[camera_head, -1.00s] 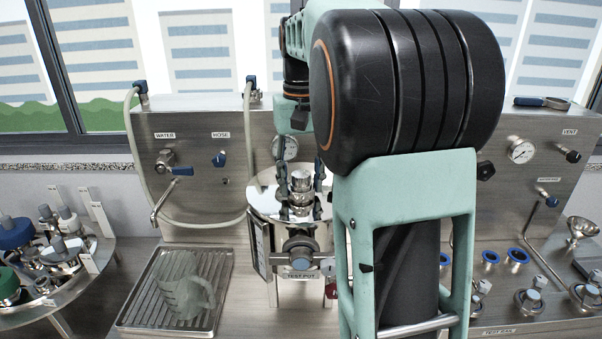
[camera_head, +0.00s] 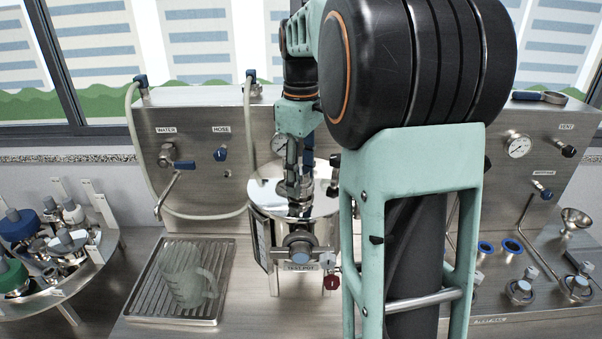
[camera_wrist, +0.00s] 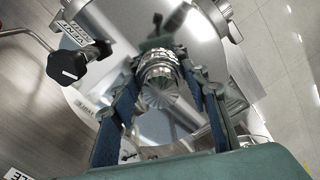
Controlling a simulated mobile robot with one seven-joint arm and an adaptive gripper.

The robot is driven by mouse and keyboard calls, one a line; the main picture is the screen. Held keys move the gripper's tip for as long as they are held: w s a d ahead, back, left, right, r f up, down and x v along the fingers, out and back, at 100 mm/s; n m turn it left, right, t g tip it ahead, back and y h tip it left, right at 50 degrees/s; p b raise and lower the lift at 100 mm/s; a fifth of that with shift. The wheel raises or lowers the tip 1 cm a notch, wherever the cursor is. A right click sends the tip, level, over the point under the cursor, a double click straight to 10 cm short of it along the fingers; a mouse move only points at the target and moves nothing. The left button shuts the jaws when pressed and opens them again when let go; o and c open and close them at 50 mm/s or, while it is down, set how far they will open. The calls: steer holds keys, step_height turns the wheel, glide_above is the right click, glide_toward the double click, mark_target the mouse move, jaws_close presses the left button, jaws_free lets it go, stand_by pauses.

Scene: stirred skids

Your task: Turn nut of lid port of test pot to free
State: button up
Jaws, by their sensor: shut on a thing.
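The test pot (camera_head: 262,222) is a shiny steel vessel with a round lid, standing at the middle of the bench behind a "TEST POT" label (camera_head: 300,267). Its lid also shows in the wrist view (camera_wrist: 90,75). The lid port's nut (camera_wrist: 158,68) is a silver, ribbed piece between my fingers. My gripper (camera_head: 297,190) points down over the lid and is shut on the nut, with one dark blue-green finger on each side, as the wrist view (camera_wrist: 162,72) shows. In the head view the fingers are seen nearly edge-on and mostly hide the nut.
A drip tray (camera_head: 135,300) with a clear jug (camera_head: 187,280) is left of the pot. A round stand (camera_head: 105,250) with several fittings is at far left. The steel panel (camera_head: 200,190) rises behind.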

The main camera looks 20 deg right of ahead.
steer(key=shift+r+n, duration=0.1)
steer(key=shift+n, duration=0.6)
steer(key=o, duration=1.2)
steer(key=shift+c, duration=0.2)
step_height(320, 180, up, 12)
